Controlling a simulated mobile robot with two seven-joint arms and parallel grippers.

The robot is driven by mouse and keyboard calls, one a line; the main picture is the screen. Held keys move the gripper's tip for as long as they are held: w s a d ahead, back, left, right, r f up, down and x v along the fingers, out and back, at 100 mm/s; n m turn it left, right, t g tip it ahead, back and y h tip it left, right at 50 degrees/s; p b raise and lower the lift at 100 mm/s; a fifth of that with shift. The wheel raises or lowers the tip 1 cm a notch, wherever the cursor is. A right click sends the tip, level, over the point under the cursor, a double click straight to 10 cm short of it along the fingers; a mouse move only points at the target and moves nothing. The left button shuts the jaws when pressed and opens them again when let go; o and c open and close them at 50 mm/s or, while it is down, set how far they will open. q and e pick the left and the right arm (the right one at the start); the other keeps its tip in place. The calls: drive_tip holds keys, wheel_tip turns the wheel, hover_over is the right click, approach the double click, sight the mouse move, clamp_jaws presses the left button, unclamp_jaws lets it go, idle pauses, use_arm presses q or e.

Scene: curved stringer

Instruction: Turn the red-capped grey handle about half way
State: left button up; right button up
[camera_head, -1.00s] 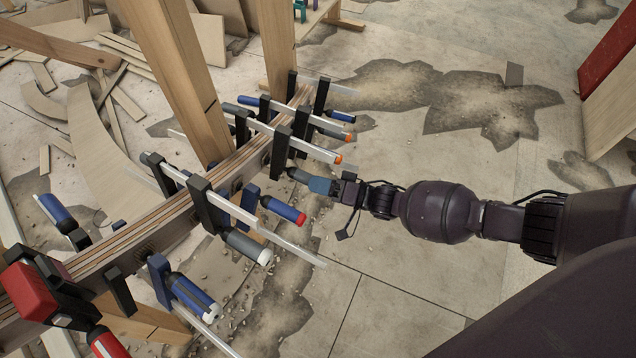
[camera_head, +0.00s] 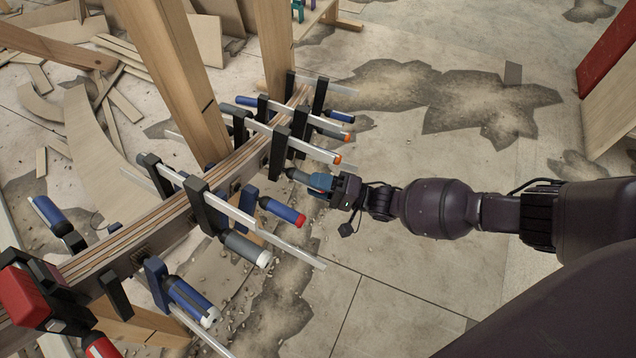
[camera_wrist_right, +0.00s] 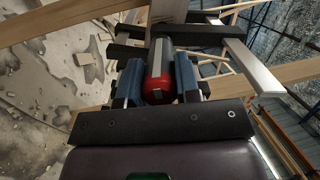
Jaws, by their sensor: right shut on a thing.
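The grey handle (camera_head: 296,175) belongs to a clamp on the curved laminated stringer (camera_head: 238,160). In the right wrist view the grey handle (camera_wrist_right: 161,48) ends in a red cap (camera_wrist_right: 158,84), which faces the camera. My right gripper (camera_head: 320,182) reaches in from the right and is shut on the handle's outer end. In the wrist view its blue finger pads (camera_wrist_right: 159,80) sit on either side of the red cap. The cap is hidden by the gripper in the head view. My left gripper is not in view.
Several other clamps line the stringer. A blue handle with a red cap (camera_head: 282,212) and a grey one with a white cap (camera_head: 246,248) are close by. Wooden posts (camera_head: 172,75) stand behind. The floor on the right is open.

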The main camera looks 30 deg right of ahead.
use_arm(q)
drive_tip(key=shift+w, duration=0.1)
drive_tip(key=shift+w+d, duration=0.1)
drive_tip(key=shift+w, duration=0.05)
use_arm(e)
drive_tip(key=o, duration=0.9)
use_arm(q)
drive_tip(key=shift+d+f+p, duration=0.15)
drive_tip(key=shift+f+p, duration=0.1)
drive_tip(key=shift+p, duration=0.3)
use_arm(e)
drive_tip(key=v, duration=1.1)
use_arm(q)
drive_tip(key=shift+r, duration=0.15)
